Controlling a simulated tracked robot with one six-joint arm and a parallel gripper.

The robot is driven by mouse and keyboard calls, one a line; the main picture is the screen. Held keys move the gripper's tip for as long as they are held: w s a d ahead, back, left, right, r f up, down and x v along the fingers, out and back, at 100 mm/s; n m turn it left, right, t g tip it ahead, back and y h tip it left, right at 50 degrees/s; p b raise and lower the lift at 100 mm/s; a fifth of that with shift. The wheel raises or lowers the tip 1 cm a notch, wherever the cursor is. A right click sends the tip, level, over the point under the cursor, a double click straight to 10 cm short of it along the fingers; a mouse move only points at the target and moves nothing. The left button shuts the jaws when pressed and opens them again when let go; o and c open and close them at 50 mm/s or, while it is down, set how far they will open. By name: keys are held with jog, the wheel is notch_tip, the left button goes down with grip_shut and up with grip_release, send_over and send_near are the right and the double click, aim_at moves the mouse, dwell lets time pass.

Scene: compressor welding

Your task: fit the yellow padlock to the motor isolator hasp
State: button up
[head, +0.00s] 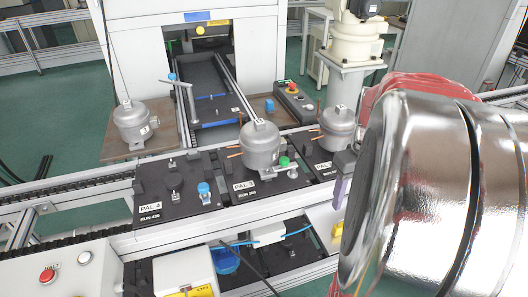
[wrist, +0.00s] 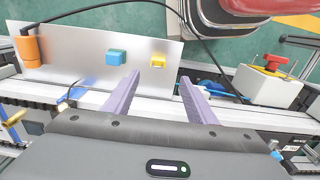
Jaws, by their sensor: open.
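A small yellow block, apparently the padlock (wrist: 158,61), sits on a grey plate (wrist: 75,60) in the wrist view. A yellow piece (head: 337,230) beside my arm in the head view looks like the same one. My gripper (wrist: 160,79) is open and empty, its two purple fingers apart and pointing toward the plate, just short of the yellow block. One purple finger (head: 341,192) shows in the head view; my arm hides the rest. A pale box with a red knob on yellow, apparently the isolator (wrist: 268,84), stands at right in the wrist view. I cannot make out its hasp.
A blue block (wrist: 117,57) and an orange cylinder (wrist: 30,48) share the plate. A black cable (wrist: 198,30) arches past my fingers. The conveyor carries grey compressors (head: 259,148) on black pallets (head: 180,198). A white box with a yellow label (head: 186,272) stands below.

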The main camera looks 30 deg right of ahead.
jog(key=shift+s+d+f, duration=0.1)
jog(key=shift+s+d, duration=0.15)
jog(key=shift+d, duration=0.1)
send_over(340, 226)
jog(key=s, duration=0.1)
jog(key=f, duration=0.8)
jog(key=shift+d+f, duration=0.1)
jog(key=shift+d, duration=0.1)
jog(key=shift+f, duration=0.25)
jog(key=shift+w+f, duration=0.2)
jog(key=shift+f, duration=2.4)
jog(key=shift+c, duration=0.2)
